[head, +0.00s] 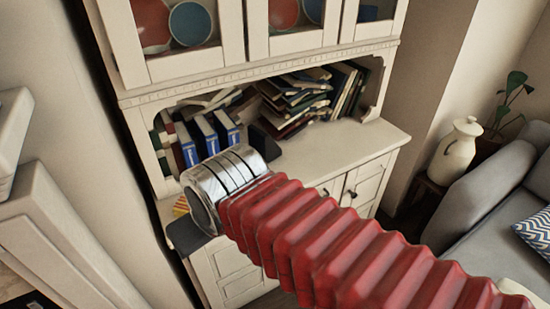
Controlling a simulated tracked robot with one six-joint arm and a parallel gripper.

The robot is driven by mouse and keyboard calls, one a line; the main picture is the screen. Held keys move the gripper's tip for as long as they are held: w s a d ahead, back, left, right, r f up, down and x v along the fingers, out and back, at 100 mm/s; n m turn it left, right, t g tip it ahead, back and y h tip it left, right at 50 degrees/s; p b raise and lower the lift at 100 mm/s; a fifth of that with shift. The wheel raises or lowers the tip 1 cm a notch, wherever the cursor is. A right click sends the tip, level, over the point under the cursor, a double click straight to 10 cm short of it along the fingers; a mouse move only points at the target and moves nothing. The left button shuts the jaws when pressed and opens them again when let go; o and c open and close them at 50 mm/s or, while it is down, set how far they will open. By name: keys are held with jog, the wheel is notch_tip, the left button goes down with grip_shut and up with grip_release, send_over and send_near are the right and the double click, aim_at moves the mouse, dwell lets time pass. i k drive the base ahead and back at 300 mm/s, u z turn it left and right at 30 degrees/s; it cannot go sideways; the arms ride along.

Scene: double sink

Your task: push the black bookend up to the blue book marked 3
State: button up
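Several blue books stand upright on the hutch shelf: a left one (187,146), a middle one (207,135) and a right one (227,128). Their number marks are too small to read, so I cannot tell which is 3. A black upright shape (264,143), apparently the bookend, stands to their right with a gap between. Its lower part is hard to make out. The silver end of my arm, at my gripper (205,199), is in front of and below the books. The fingers are hidden or unclear, and I cannot see anything held.
A leaning pile of books (298,98) fills the shelf's middle and right. The cream counter (345,143) is clear on the right. Glass doors (190,22) are above. A dark slab (186,237) and a yellow-orange item (181,206) show at the counter's left.

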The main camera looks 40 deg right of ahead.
aim_at(260, 140)
jog(key=u, duration=1.05)
jog(key=k, duration=0.8)
jog(key=z, duration=0.9)
jog(key=i, duration=1)
jog(key=z, duration=0.05)
